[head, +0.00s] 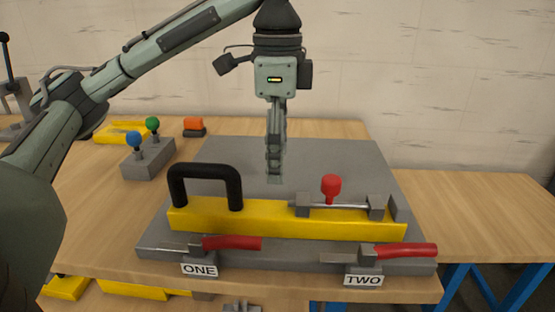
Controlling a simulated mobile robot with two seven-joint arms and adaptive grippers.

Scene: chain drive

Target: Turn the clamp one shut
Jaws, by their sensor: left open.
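Clamp one, with a red handle (232,243) and the label ONE (199,270), sits at the front left of the grey plate (152,245). Its handle lies flat, pointing right along the yellow bar (262,222). Clamp two, with a red handle (405,250) and the label TWO (363,281), sits at the front right with its handle also pointing right. My left gripper (274,180) points down above the plate, behind the yellow bar, apart from clamp one. It is seen edge-on and holds nothing I can see. My right gripper is not in view.
A black arched handle (205,172) stands on the bar's left, and a bolt with a red knob (331,187) on its right. A grey block with blue and green knobs (149,160) and an orange-topped item (194,126) stand at back left. The table's right side (465,210) is clear.

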